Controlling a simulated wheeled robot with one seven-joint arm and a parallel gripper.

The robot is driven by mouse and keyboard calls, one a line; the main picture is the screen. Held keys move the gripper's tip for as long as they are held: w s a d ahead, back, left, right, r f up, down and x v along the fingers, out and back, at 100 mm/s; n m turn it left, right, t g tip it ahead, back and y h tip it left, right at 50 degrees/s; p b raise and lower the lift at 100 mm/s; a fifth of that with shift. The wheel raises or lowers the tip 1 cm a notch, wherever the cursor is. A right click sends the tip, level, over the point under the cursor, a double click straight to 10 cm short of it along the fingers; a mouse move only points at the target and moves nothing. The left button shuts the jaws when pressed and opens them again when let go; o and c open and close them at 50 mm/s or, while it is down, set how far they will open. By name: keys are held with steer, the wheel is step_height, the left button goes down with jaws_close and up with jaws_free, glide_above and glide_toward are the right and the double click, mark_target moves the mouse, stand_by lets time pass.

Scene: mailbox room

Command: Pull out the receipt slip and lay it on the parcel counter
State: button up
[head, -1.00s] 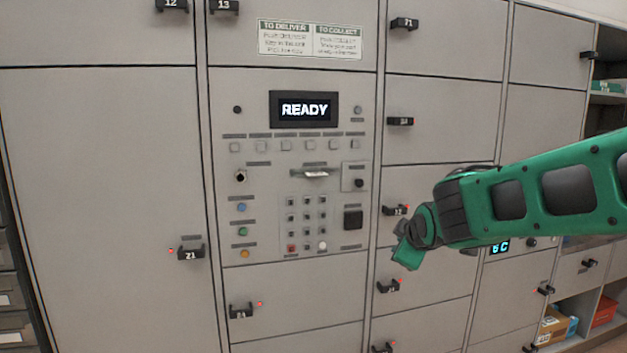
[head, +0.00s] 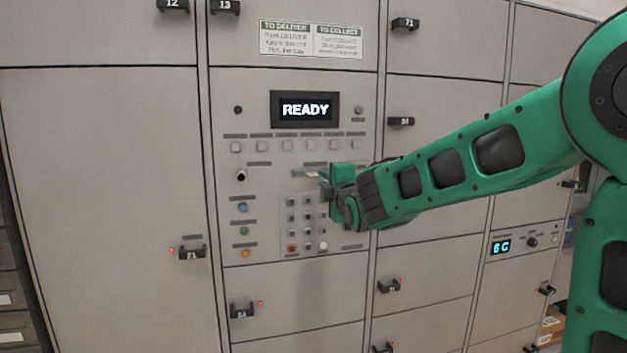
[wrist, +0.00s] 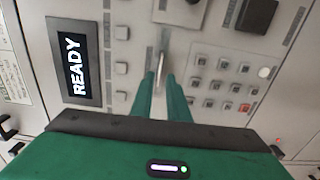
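The receipt slip (head: 311,173) is a thin pale strip sticking out of the slot in the control panel, below the row of square buttons. My gripper (head: 324,181) is at the panel by the slip and hides part of it in the head view. In the wrist view the slip (wrist: 162,60) is seen edge-on as a narrow strip. The two green fingers of my gripper (wrist: 161,82) stand on either side of it, with a small gap between them. The fingers look open around the slip. The parcel counter is not seen in either view.
A keypad (head: 306,222) is just below the slot, and a lit READY display (head: 304,109) is above it. Locker doors with protruding black handles (head: 191,252) surround the panel. A small 6C display (head: 501,247) is at the right.

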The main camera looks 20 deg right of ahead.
steer(key=shift+w, duration=2.5)
jaws_close()
steer(key=shift+r, duration=1.6)
steer(key=s+r, duration=0.4)
steer(key=s, duration=1)
steer(key=shift+r, duration=0.15)
